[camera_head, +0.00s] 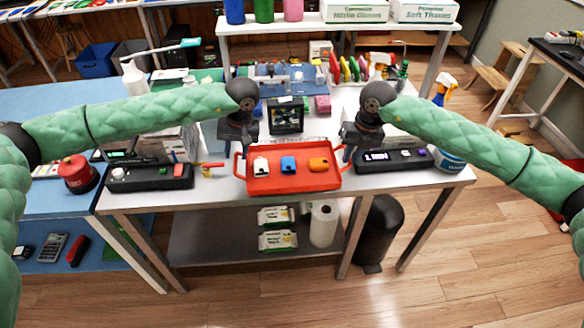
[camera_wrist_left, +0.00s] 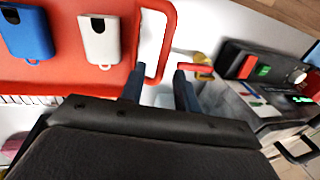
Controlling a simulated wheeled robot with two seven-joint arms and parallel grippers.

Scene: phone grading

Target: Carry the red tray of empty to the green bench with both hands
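The red tray (camera_head: 295,183) lies on the white table near its front edge, with a looped handle at each end. It is not empty: it holds a white (camera_head: 260,165), a blue (camera_head: 288,164) and an orange (camera_head: 318,164) small device. My left gripper (camera_head: 235,154) is above the tray's left end. In the left wrist view its fingers (camera_wrist_left: 157,88) stand apart, one on each side of the handle's outer bar (camera_wrist_left: 169,40). My right gripper (camera_head: 349,152) is at the tray's right end; its finger gap is too small to make out.
A black device (camera_head: 150,178) sits left of the tray and another (camera_head: 392,159) to its right. A small dark-screened box (camera_head: 285,116) stands behind it. A blue-topped bench (camera_head: 52,198) adjoins at left. A black bin (camera_head: 378,235) stands below the table's right side.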

